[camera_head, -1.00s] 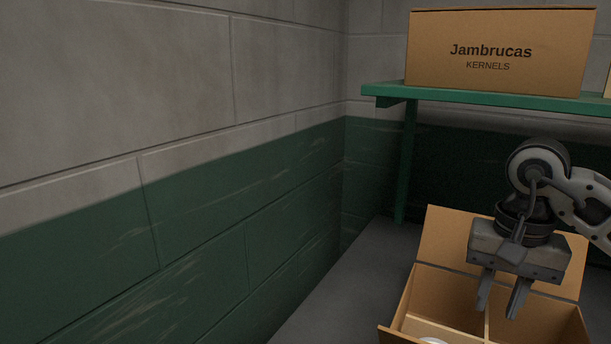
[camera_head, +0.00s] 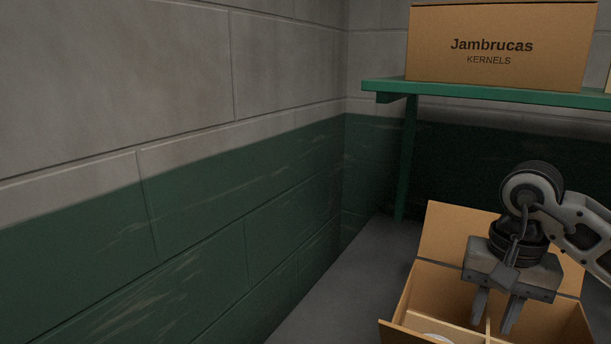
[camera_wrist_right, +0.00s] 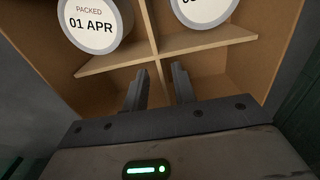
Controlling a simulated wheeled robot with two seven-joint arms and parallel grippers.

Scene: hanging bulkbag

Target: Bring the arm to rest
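My right gripper (camera_head: 493,313) points down over the open cardboard box (camera_head: 425,297) in the head view. Its two fingers are apart with nothing held between them. In the right wrist view the fingers (camera_wrist_right: 158,78) are near the crossing of the box's dividers (camera_wrist_right: 152,40). Whether they touch a divider is unclear. A round white-faced item (camera_wrist_right: 90,22) marked "PACKED 01 APR" sits in one compartment. A second round item (camera_wrist_right: 203,8) is in the neighbouring compartment, cut off by the frame edge. My left gripper is not in view.
A green shelf post (camera_head: 405,165) stands behind the open box. A grey and green block wall (camera_head: 170,190) runs along the left. Some grey surface (camera_head: 345,285) left of the box is bare.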

